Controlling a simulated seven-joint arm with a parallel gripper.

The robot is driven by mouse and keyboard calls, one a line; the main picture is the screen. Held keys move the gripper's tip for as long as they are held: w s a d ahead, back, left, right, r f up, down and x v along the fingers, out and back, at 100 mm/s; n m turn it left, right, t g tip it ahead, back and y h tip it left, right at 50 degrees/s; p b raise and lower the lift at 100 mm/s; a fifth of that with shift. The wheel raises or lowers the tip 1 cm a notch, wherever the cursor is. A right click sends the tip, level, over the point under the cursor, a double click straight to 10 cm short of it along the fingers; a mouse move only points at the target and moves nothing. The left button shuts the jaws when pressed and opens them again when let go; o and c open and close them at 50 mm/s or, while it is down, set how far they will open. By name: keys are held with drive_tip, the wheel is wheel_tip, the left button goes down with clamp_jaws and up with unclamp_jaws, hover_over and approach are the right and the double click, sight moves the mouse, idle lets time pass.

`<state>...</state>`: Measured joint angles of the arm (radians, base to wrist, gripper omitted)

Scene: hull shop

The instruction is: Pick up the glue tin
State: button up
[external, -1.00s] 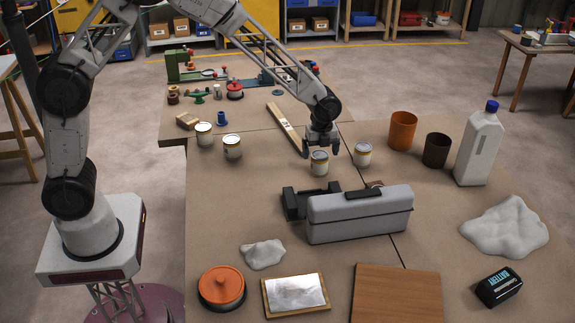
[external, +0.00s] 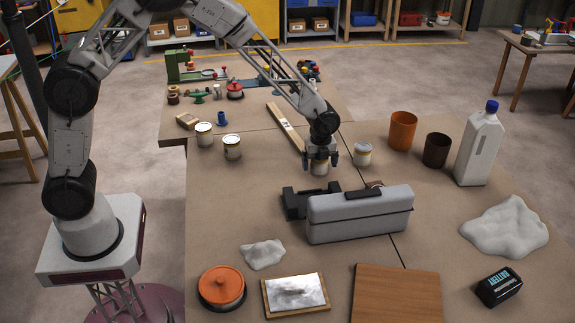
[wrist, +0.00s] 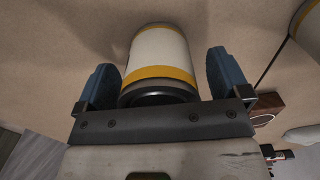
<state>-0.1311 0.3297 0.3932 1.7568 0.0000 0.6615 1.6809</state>
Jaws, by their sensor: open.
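A white tin with a yellow band (external: 320,169) stands upright on the brown worktop. My gripper (external: 320,162) is directly above it, with the fingers down around its upper part. In the wrist view the tin (wrist: 160,52) sits between the two blue-grey fingers, with a visible gap at the right finger. The gripper is open. A similar tin (external: 363,154) stands just to the right and partly shows in the wrist view (wrist: 309,32). Two more similar tins, one farther back (external: 203,134) and one nearer (external: 232,147), stand to the left. Their labels are unreadable.
A grey toolbox (external: 360,214) and a dark vice-like block (external: 298,203) stand in front of the tin. A wooden strip (external: 285,127) lies behind it. An orange cup (external: 402,131), a brown cup (external: 436,150) and a white bottle (external: 479,148) stand to the right.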

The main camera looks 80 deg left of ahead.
drive_tip(key=shift+c, duration=0.2)
drive_tip(key=c, duration=1.1)
drive_tip(key=shift+r, duration=0.15)
drive_tip(key=shift+r, duration=0.75)
wheel_tip(320, 180, up, 2)
drive_tip(key=shift+s, duration=0.1)
drive_tip(key=s, duration=0.5)
drive_tip(key=s+d+r, duration=0.1)
drive_tip(key=s, duration=0.4)
drive_tip(key=s+d, duration=0.1)
drive_tip(key=s, duration=0.4)
drive_tip(key=shift+s+r, duration=0.15)
drive_tip(key=shift+s, duration=0.2)
